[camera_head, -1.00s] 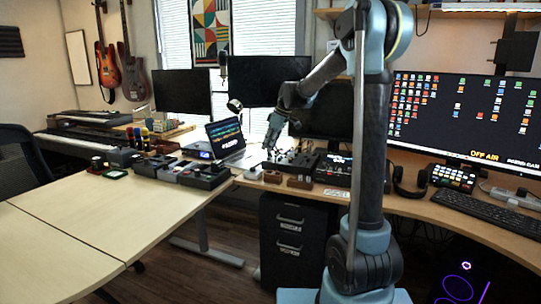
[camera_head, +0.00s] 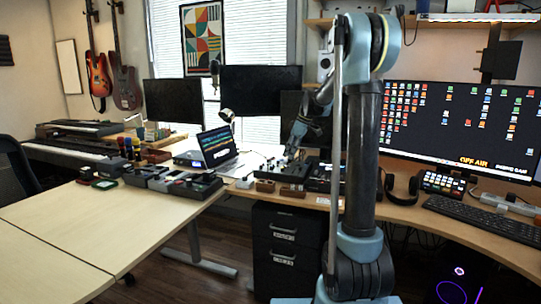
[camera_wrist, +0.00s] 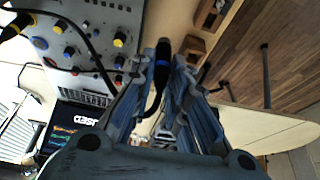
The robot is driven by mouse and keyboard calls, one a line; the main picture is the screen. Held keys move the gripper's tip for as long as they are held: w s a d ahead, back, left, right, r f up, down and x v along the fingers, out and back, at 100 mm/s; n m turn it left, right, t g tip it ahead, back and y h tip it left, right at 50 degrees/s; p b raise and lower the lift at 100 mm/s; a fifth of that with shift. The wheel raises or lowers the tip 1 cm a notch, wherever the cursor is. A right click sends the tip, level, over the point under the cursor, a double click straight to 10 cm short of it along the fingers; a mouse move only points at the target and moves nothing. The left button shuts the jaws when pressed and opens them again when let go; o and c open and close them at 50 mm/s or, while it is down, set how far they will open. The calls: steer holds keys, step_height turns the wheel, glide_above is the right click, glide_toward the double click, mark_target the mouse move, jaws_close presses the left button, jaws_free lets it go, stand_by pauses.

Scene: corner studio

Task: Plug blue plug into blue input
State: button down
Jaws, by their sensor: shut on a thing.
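My gripper (camera_wrist: 176,62) is shut on the blue plug (camera_wrist: 162,64), a dark plug with a blue band near its end. The plug points toward the top of the wrist view and its lower part is partly hidden by the fingers. Left of it lies a grey panel (camera_wrist: 95,17) with several coloured knobs and sockets. A blue round part (camera_wrist: 118,62) shows on the panel close to the left finger; I cannot tell if it is the blue input. The plug looks apart from the panel. In the head view my gripper (camera_head: 291,154) is above the gear on the far desk.
A black cable crosses the panel. Wooden blocks (camera_wrist: 197,47) stand beside the panel. The laptop (camera_head: 217,148) is left of my gripper. More boxes of gear (camera_head: 175,182) line the left table, whose near part is bare.

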steer(key=d, duration=1.2)
steer(key=shift+w+f, duration=0.2)
